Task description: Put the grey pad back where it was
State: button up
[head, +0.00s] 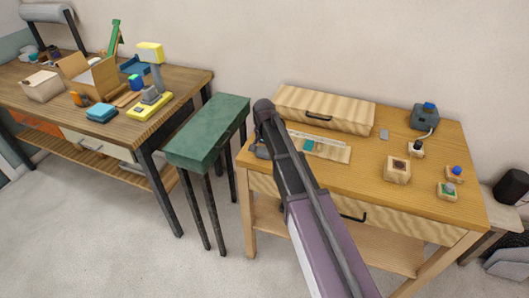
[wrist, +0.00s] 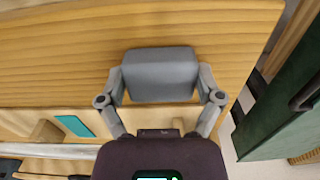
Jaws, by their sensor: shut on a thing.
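The grey pad (wrist: 158,75) is a rounded grey block. In the wrist view it sits between the two fingers of my gripper (wrist: 160,84), which is shut on it, one finger at each side. The pad is over the wooden desk top (wrist: 60,60), near its edge; I cannot tell whether it touches the wood. In the head view my gripper (head: 260,150) is at the desk's left end, mostly hidden behind my arm, and the pad cannot be made out clearly there.
A pale board with a teal piece (head: 308,145) lies beside my arm. A long wooden drawer box (head: 325,108) stands behind. A small grey plate (head: 384,134), wooden blocks (head: 397,168) and a grey-blue device (head: 424,117) are to the right. A green stool (head: 208,135) stands left.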

aim_at(264, 150)
jog(key=shift+f, duration=0.15)
jog(key=o, duration=0.8)
jog(key=shift+c, duration=0.2)
jog(key=shift+r, duration=0.25)
notch_tip(264, 150, up, 12)
jog(key=p, duration=1.2)
jog(key=shift+f, duration=0.1)
jog(key=s+d+n, duration=0.4)
jog(key=s+d, duration=1.3)
jog(key=s, duration=0.4)
jog(key=shift+d, duration=0.35)
jog(key=shift+s, duration=0.1)
